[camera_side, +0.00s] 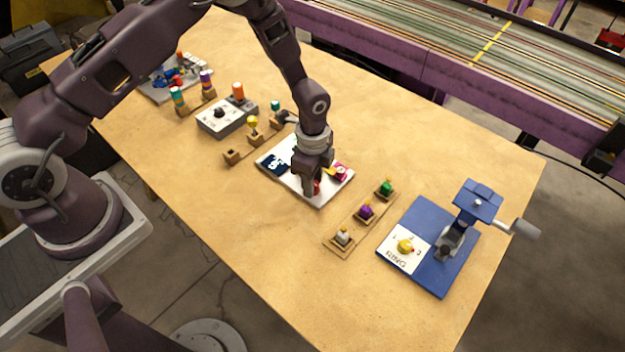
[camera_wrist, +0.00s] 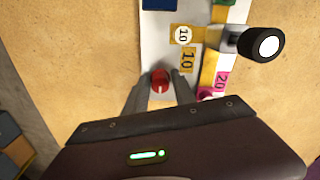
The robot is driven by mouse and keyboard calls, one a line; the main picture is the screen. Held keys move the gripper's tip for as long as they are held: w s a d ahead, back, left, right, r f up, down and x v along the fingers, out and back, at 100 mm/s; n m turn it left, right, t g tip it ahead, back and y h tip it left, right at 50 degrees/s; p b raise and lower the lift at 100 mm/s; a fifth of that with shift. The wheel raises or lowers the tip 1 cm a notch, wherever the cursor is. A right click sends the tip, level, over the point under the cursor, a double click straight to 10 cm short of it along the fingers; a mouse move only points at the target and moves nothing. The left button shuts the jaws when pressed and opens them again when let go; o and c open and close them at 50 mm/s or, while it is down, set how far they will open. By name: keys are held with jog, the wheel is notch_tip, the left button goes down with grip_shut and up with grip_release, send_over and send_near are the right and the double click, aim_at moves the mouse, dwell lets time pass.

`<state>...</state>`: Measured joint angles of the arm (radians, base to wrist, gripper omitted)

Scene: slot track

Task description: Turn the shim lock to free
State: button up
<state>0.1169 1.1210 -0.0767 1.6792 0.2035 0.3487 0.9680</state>
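A red knob (camera_wrist: 160,81) with a pale line on its top sits on the white board (camera_wrist: 154,45) in the wrist view. My gripper (camera_wrist: 160,88) points down over it, its two fingers apart with one on each side of the knob. A thin gap seems to show beside the knob, so I see no clear grip. In the side view my gripper (camera_side: 311,188) is low over the white board (camera_side: 318,199), with a bit of the red knob (camera_side: 317,187) showing beside the fingers. I can read no lock or free marks by the knob.
A blue board (camera_side: 433,272) with a yellow knob (camera_side: 404,246) and a crank stands at right. A wooden rack (camera_side: 352,226) holds coloured-knob pieces between the boards.

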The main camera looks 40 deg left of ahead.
grip_shut()
jog(key=n, duration=0.7)
jog(key=shift+n, duration=0.3)
jog(key=n, duration=0.5)
jog(key=shift+d, duration=0.1)
jog(key=n, duration=0.5)
jog(key=shift+n, duration=0.3)
